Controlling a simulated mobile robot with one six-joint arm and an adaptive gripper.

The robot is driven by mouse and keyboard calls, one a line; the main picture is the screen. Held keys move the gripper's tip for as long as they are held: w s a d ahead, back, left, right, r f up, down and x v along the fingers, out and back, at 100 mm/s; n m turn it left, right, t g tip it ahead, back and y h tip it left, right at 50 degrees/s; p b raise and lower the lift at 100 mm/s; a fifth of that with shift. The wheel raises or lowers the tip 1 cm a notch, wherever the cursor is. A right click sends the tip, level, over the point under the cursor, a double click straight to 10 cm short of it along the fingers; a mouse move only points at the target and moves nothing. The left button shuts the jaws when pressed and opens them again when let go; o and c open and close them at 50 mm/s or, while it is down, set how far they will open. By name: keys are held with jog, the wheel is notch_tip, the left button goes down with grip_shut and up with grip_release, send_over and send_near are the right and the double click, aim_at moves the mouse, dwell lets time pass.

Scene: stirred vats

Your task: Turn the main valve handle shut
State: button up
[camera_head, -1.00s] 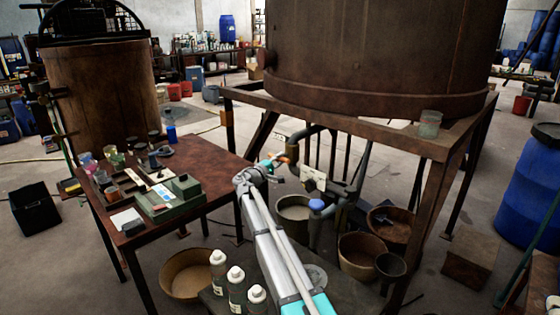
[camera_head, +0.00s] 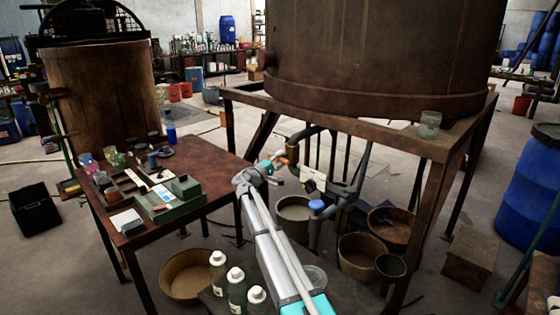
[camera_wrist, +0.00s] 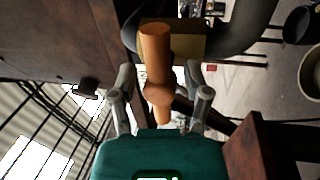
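The orange valve handle (camera_wrist: 155,45) fills the upper middle of the wrist view, in front of a brass-coloured valve body (camera_wrist: 190,42) on a dark curved pipe. My gripper (camera_wrist: 158,72) has its two fingers spread, one on each side of the handle, with a gap showing on both sides. In the head view, my gripper (camera_head: 275,166) is at the pipe below the big vat, beside the orange handle (camera_head: 283,160). There the handle is small and partly hidden by my gripper. A blue valve cap or handle (camera_head: 316,205) is lower on the pipework.
The rusty vat (camera_head: 380,60) stands on a metal frame (camera_head: 440,190) whose legs flank the pipes. A brown table (camera_head: 200,160) with jars and a green box is at left. Several buckets (camera_head: 360,255) and white-capped bottles (camera_head: 236,290) are below.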

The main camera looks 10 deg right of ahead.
jog(key=shift+s+n, duration=0.1)
jog(key=shift+n, duration=0.5)
